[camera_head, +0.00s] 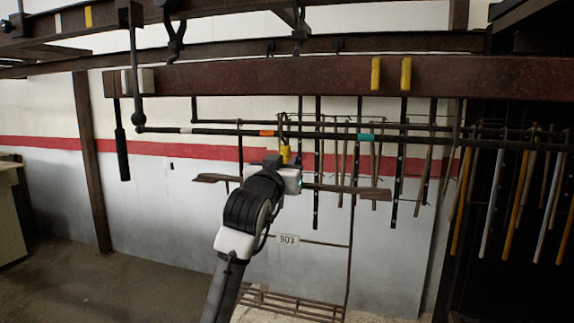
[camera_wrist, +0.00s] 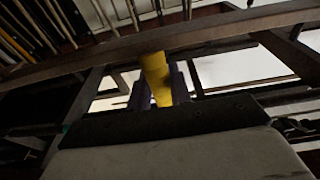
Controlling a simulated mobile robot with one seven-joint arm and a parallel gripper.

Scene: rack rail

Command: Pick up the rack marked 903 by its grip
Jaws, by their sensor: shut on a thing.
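The yellow grip (camera_head: 285,154) is small and upright, below a dark hook near the middle of the head view. My gripper (camera_head: 283,168) meets it from below, and my arm hides part of it. In the wrist view the yellow grip (camera_wrist: 156,75) stands between the two dark fingers of my gripper (camera_wrist: 160,88), which are shut on it. A thin dark rack frame (camera_head: 349,258) hangs around and below, partly behind my arm. A small white plate (camera_head: 287,240) on it carries a number starting with 90; its last digit is not clear.
A horizontal dark rail (camera_head: 220,131) with orange and teal marks runs behind the grip. A thick rusty beam (camera_head: 250,78) crosses above. Several hanging rods (camera_head: 490,205) crowd the right. A dark post (camera_head: 92,165) stands left. Floor (camera_head: 80,285) at lower left looks clear.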

